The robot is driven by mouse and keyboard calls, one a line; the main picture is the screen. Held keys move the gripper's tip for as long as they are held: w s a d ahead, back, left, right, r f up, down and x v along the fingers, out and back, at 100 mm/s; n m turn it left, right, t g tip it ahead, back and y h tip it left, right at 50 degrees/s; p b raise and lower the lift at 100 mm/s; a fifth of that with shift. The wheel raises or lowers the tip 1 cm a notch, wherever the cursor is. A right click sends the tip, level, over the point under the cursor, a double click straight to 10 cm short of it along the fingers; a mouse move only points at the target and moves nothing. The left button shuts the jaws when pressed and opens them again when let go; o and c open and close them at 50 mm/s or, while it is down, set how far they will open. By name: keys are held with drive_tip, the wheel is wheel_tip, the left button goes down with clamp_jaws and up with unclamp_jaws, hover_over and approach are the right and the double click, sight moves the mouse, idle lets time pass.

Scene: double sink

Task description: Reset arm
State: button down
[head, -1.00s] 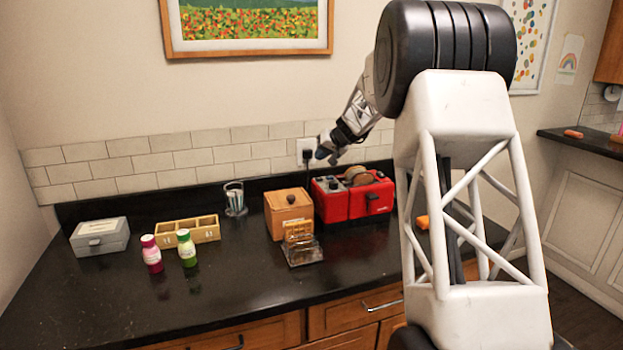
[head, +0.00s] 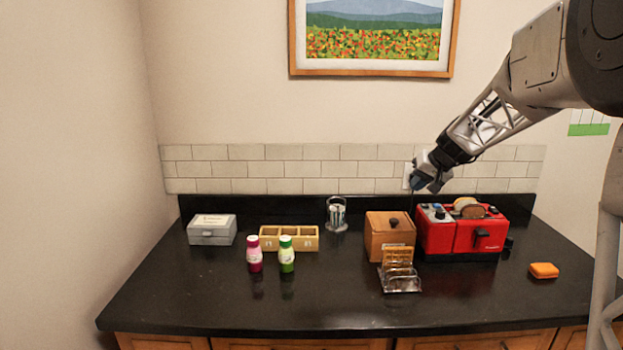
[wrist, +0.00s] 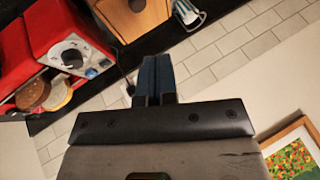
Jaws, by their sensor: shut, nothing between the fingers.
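My gripper (head: 433,180) is raised near the wall, above the back of the red toaster (head: 462,232) and to the right of the wooden box. In the wrist view, the two blue fingers of my gripper (wrist: 155,75) are together with nothing between them. My arm comes in from the upper right of the head view. The gripper appears clear of the counter things; its exact distance from the wall outlet is hard to tell.
On the black counter (head: 330,310) stand a grey box (head: 212,230), a divided tray (head: 304,243), pink (head: 254,255) and green (head: 287,256) bottles, a glass holder (head: 337,214), a wooden box (head: 389,232), a rack (head: 399,270) and an orange sponge (head: 543,270). The front left is clear.

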drive_tip(key=s+a+g+h, duration=0.1)
drive_tip(key=s+a, duration=0.2)
drive_tip(key=s, duration=0.6)
drive_tip(key=s+a, duration=0.3)
drive_tip(key=s, duration=0.6)
drive_tip(key=s+a+g+h, duration=0.1)
drive_tip(key=s+a, duration=0.3)
drive_tip(key=s, duration=0.6)
drive_tip(key=s+f+h, duration=0.1)
drive_tip(key=s+f, duration=0.3)
drive_tip(key=s, duration=0.7)
drive_tip(key=s+a+f+n+g+h, duration=0.1)
drive_tip(key=s+f, duration=0.2)
drive_tip(key=s, duration=0.9)
drive_tip(key=shift+a+f+h, duration=0.2)
drive_tip(key=shift+f+h, duration=0.15)
drive_tip(key=shift+h, duration=0.05)
